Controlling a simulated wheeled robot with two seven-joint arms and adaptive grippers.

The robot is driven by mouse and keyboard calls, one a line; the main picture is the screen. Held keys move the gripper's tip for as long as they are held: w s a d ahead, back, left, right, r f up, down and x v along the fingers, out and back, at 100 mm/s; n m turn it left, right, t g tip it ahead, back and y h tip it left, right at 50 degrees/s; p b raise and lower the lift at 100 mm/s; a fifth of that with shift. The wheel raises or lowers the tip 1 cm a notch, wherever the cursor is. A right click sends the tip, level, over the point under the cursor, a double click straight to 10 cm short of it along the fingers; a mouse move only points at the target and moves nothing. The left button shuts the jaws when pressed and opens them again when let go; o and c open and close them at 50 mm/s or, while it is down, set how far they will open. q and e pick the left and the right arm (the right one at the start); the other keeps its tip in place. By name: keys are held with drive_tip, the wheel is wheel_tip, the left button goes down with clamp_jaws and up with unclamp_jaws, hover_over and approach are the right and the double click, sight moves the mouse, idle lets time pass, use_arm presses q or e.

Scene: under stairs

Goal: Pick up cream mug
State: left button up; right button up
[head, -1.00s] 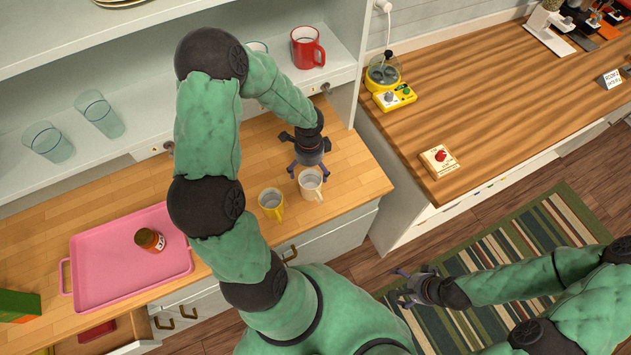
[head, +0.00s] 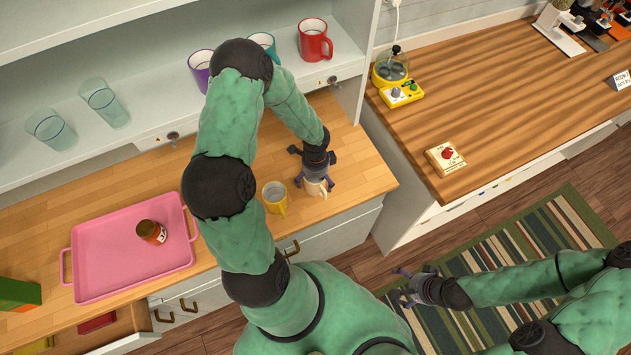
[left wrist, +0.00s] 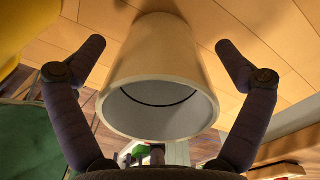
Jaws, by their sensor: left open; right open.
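The cream mug (head: 315,188) stands on the wooden counter (head: 352,165), partly hidden under my left gripper (head: 317,182) in the head view. In the left wrist view the mug (left wrist: 160,75) sits between the two fingers of my left gripper (left wrist: 155,68), with its open rim towards the camera. The fingers are open, one on each side, with a visible gap to the mug. My right gripper (head: 404,288) is open and empty, low over the striped rug.
A yellow mug (head: 275,197) stands close to the left of the cream mug. A pink tray (head: 100,275) with a brown jar (head: 151,232) lies further left. The shelf above holds a red mug (head: 315,40) and glasses. The striped rug (head: 540,240) is on the floor.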

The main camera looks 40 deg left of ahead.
use_arm(q)
drive_tip(key=c, duration=1.4)
drive_tip(key=shift+w+r, duration=0.1)
drive_tip(key=shift+r, duration=0.05)
drive_tip(key=shift+r, duration=0.6)
drive_tip(key=s+d+r, duration=0.1)
drive_tip(key=s+r, duration=0.2)
drive_tip(key=s, duration=0.1)
drive_tip(key=s+d+r, duration=0.1)
drive_tip(key=s+r, duration=0.3)
drive_tip(key=s, duration=0.1)
drive_tip(key=s+d+r+p, duration=0.1)
drive_tip(key=s+r, duration=0.3)
drive_tip(key=shift+s+d+r, duration=0.25)
drive_tip(key=shift+s, duration=0.05)
